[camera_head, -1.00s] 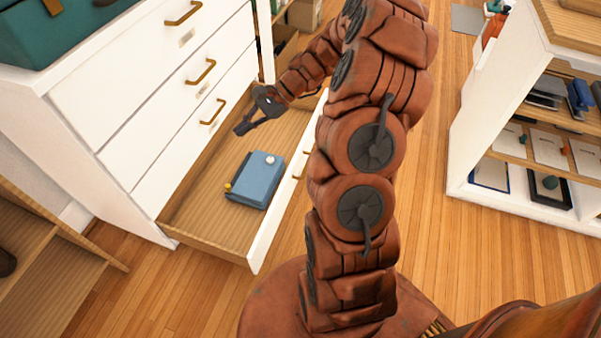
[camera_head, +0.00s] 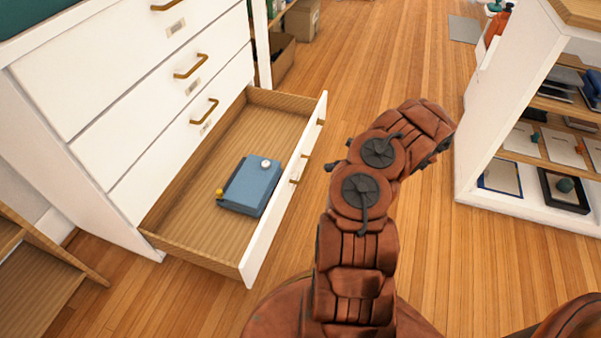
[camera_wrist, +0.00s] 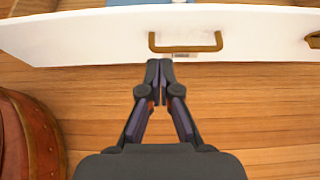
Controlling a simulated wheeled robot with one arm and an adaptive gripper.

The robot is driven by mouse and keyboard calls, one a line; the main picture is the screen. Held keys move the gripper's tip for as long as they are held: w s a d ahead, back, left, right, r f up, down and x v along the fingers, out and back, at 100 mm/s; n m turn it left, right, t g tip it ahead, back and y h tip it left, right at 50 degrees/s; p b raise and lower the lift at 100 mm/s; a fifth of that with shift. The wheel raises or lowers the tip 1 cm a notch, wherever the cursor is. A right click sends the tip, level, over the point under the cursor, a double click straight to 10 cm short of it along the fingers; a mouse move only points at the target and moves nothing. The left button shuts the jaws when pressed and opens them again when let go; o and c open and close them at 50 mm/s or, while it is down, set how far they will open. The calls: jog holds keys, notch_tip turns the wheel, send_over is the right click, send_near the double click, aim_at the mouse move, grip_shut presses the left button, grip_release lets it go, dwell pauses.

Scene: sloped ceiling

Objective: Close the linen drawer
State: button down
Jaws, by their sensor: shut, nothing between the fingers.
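The bottom drawer (camera_head: 262,236) of the white dresser is pulled out, with a wooden inside and a white front. A blue folded item (camera_head: 251,186) lies in it, with a small white knob and a yellow knob on it. In the wrist view, the white drawer front (camera_wrist: 90,38) runs across the top, with a brass handle (camera_wrist: 186,48) and a small label below it. My gripper (camera_wrist: 159,66) is shut and empty, its fingertips just below the front's lower edge in the picture. I cannot tell whether they touch it. In the head view my gripper is hidden behind my arm.
The dresser's upper drawers (camera_head: 150,100) are shut. A white shelf unit (camera_head: 480,150) with trays and papers stands on the right. A low wooden shelf (camera_head: 50,262) is at the lower left. Cardboard boxes (camera_head: 301,20) stand at the back.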

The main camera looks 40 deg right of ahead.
jog(key=b, duration=0.4)
send_near(291, 169)
notch_tip(291, 169, down, 4)
jog(key=w, duration=0.1)
jog(key=w+a, duration=0.2)
jog(key=w, duration=0.1)
jog(key=shift+a+b, duration=0.15)
jog(key=shift+b, duration=0.25)
jog(key=shift+w+a+r, duration=0.15)
jog(key=shift+w+a, duration=0.15)
jog(key=shift+w, duration=0.25)
